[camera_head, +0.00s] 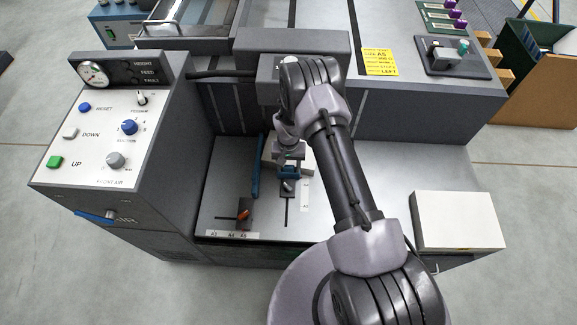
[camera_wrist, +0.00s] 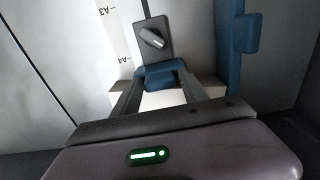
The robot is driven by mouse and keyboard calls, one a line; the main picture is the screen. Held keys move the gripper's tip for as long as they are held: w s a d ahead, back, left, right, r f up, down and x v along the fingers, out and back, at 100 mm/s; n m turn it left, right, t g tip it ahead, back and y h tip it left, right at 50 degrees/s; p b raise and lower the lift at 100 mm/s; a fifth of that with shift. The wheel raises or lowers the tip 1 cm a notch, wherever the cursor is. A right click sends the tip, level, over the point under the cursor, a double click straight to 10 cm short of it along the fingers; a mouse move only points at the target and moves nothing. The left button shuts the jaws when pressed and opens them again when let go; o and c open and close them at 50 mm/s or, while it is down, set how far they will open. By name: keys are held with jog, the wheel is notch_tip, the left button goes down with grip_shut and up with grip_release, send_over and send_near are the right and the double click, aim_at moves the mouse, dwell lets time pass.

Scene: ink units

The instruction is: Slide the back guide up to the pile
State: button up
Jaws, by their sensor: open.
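The white pile (camera_head: 272,150) lies on the feed table, partly hidden by my arm. The blue back guide (camera_head: 287,173) stands at the pile's near side, with its dark lock block and grey lever (camera_head: 288,187) in front. In the wrist view the back guide (camera_wrist: 160,76) shows between the fingers of my gripper (camera_wrist: 160,88), which are open and spread to either side of it. The pile shows white behind it (camera_wrist: 165,99). I cannot tell whether guide and pile touch. In the head view my gripper (camera_head: 289,163) is over the guide, mostly hidden by the wrist.
A tall blue side guide (camera_head: 256,165) stands left of the pile. Its lock block has an orange lever (camera_head: 243,214). A size strip (camera_head: 232,235) runs along the front edge. A control panel (camera_head: 105,130) rises at left. A white stack (camera_head: 457,220) sits at right.

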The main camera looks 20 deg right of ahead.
jog(key=shift+o, duration=0.5)
jog(key=shift+r, duration=0.4)
notch_tip(320, 180, up, 17)
jog(key=p, duration=0.6)
jog(key=shift+f, duration=0.2)
